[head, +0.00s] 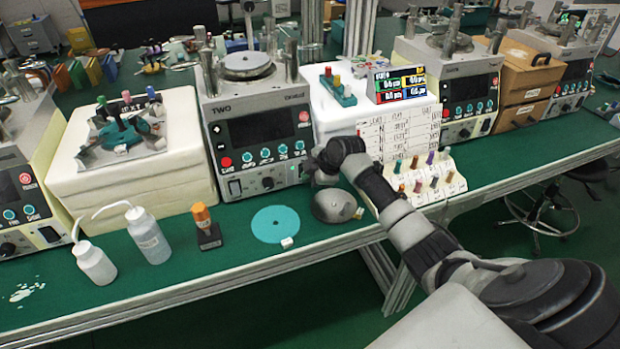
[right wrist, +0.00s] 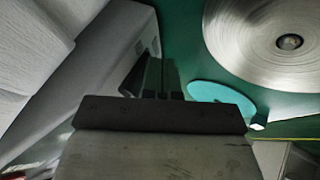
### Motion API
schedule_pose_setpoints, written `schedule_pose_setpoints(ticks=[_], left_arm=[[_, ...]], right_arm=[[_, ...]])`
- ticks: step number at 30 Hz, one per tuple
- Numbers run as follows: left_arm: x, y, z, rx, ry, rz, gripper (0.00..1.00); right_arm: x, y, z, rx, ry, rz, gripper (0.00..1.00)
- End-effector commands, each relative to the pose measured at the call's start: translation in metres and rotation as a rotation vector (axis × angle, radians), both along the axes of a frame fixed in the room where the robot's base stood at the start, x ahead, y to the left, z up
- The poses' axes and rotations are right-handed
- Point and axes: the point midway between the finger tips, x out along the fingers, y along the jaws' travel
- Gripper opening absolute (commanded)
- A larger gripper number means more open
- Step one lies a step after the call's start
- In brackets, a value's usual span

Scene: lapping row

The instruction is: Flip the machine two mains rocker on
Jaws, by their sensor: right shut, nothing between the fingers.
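Machine two (head: 250,105) is the grey unit marked TWO, standing on the green bench in the head view. My left gripper is not in view.
A teal disc (head: 276,224) and a round metal plate (head: 334,206) lie before the machine. An orange-topped stamp (head: 206,228) and two bottles (head: 148,236) stand to the left. A rack of coloured pegs (head: 424,187) stands right, near my right arm.

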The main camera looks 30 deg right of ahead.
Motion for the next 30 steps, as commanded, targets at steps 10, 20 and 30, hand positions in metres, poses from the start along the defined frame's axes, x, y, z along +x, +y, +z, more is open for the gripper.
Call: schedule_pose_setpoints(ticks=[10, 20, 30], left_arm=[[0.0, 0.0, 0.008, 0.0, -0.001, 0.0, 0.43], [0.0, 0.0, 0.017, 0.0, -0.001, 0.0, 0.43], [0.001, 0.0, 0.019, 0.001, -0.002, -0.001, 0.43]], right_arm=[[0.001, 0.0, 0.009, 0.001, -0.001, 0.0, 0.0], [0.001, 0.0, 0.019, 0.0, -0.003, 0.0, 0.0], [0.001, 0.003, 0.02, 0.0, -0.005, 0.0, 0.0]])
